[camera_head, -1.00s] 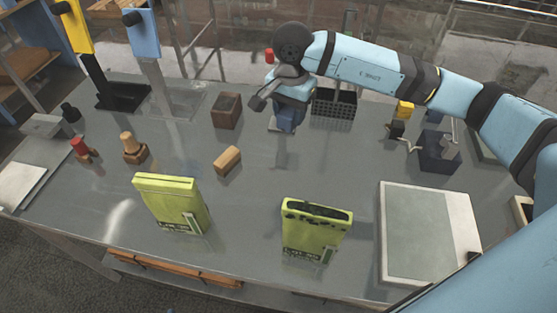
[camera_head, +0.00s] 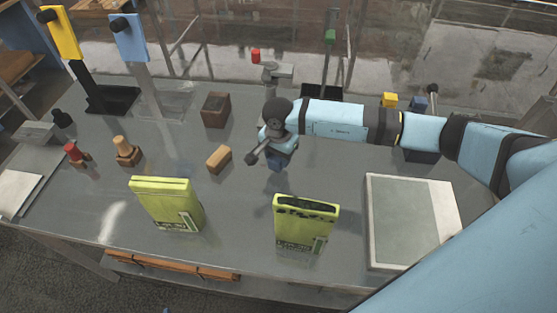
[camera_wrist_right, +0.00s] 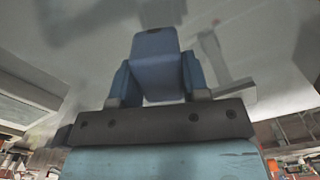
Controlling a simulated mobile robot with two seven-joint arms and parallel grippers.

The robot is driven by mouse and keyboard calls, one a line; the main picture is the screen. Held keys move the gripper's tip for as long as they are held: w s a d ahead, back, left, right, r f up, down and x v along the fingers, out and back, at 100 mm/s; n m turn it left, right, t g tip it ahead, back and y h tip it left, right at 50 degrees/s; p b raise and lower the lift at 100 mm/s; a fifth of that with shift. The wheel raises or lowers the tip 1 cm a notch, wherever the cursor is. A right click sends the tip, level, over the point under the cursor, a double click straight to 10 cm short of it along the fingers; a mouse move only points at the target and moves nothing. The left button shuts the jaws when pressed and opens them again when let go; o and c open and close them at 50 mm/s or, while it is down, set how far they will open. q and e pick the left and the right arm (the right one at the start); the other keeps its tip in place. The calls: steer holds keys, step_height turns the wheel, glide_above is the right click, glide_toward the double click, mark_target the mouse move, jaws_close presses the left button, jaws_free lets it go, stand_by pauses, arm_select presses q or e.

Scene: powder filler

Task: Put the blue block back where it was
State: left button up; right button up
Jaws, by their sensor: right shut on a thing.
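My right gripper (camera_head: 275,163) is above the middle of the grey table, right of the wooden block and behind the two green boxes. It is shut on the blue block (camera_wrist_right: 155,45), which shows between the two blue fingers in the right wrist view. In the head view the wrist and gripper body hide most of the block. The wrist view shows grey surface beyond it; I cannot tell whether the block touches the table. A smaller blue piece (camera_head: 418,103) stands beside a yellow block (camera_head: 389,100) behind my right arm. My left gripper is not in view.
Two green boxes (camera_head: 168,205) (camera_head: 305,225) stand near the front edge. A wooden block (camera_head: 219,159) and brown box (camera_head: 216,110) are to the left. A large flat panel (camera_head: 415,220) lies at the right. Table around the gripper's front side is clear.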

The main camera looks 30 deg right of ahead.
mark_target(278, 163)
step_height(278, 163, down, 3)
steer(key=shift+r, duration=0.2)
steer(key=shift+f, duration=0.3)
steer(key=o, duration=0.9)
steer(key=shift+o, duration=0.2)
steer(key=shift+r, duration=0.35)
step_height(278, 163, up, 11)
steer(key=shift+f+b, duration=0.2)
steer(key=shift+b, duration=1.05)
steer(key=shift+r, duration=0.5)
